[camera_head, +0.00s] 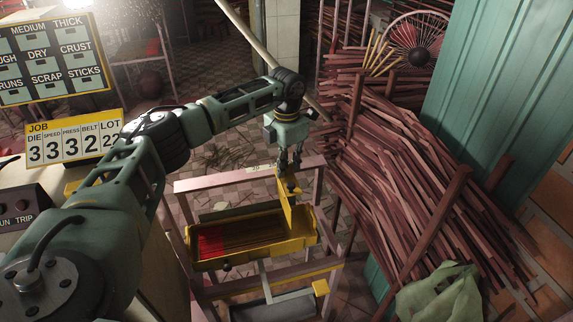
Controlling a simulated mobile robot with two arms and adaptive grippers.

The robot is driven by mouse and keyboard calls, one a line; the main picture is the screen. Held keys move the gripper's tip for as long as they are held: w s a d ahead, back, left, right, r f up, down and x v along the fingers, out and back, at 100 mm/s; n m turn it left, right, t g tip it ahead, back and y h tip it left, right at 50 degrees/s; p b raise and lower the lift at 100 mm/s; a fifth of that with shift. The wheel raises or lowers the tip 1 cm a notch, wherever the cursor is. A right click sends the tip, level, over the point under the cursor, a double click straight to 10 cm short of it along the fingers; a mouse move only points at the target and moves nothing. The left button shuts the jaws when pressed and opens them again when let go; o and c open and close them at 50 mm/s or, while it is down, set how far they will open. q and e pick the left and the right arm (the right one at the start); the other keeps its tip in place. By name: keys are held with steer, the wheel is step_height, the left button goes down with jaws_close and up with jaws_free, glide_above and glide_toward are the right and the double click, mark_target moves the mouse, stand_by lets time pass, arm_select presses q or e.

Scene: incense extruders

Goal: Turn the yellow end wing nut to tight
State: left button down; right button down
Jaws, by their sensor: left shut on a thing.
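A yellow tray (312,243) on a pinkish frame holds thin dark sticks with red at its left end. A narrow yellow plate (287,212) stands up at the tray's far side, with a dark round knob (291,187) near its top. My left gripper (290,164) points down over this plate. Its fingers are shut at the plate's top end, close above the knob. I cannot make out a wing nut's wings; the fingers cover part of that spot. My right gripper is not in view.
A large heap of reddish-brown sticks (420,165) fills the right side beside a green corrugated wall (500,75). A green cloth (440,297) lies at lower right. A job board (75,142) and a control box (22,208) stand at left. Tiled floor lies behind the frame.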

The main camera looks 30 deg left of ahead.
mark_target(286, 166)
arm_select(q)
steer(key=shift+r+m, duration=0.1)
steer(key=shift+m, duration=1.8)
steer(key=c, duration=1.9)
jaws_free()
steer(key=shift+c, duration=0.2)
step_height(286, 166, up, 12)
